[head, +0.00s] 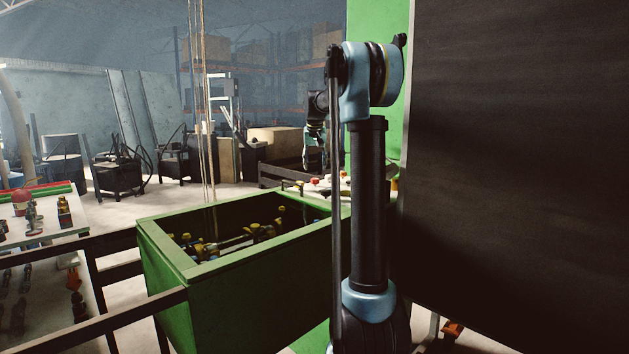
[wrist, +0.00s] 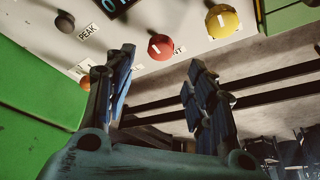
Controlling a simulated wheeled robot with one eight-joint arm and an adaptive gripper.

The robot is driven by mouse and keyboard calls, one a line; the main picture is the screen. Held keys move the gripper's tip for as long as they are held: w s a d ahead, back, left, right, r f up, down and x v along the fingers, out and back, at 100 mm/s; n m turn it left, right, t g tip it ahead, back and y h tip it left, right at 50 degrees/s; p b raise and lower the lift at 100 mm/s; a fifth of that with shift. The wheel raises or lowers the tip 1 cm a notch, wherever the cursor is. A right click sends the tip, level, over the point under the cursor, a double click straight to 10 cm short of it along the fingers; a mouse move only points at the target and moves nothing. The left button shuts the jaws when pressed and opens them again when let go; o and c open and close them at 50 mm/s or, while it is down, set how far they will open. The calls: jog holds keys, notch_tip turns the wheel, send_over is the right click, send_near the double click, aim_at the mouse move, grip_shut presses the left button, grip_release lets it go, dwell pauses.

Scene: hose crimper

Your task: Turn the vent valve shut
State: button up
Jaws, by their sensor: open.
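A round red knob (wrist: 160,47) with a white mark sits on a pale panel (wrist: 148,18) in the wrist view. A label partly hidden beside it ends in what looks like "NT", so it appears to be the vent valve. My gripper (wrist: 160,72) is open and empty. Its two blue-padded fingers point toward the panel, with the red knob showing beyond the gap between their tips and apparently not touched. In the head view my gripper is small and dark, near the distant pale panel (head: 330,189); the knobs there are too small to tell apart.
A yellow knob (wrist: 222,21) is right of the red one. A dark knob (wrist: 65,22) by a "PEAK" label and an orange knob (wrist: 85,83) are left. A green bin (head: 230,300) of fittings stands before the panel; a large dark board (head: 520,150) fills the right.

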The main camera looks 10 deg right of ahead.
aim_at(315, 179)
jog(key=x, duration=0.7)
jog(key=shift+w+f, duration=0.1)
jog(key=shift+f, duration=0.1)
jog(key=c, duration=1)
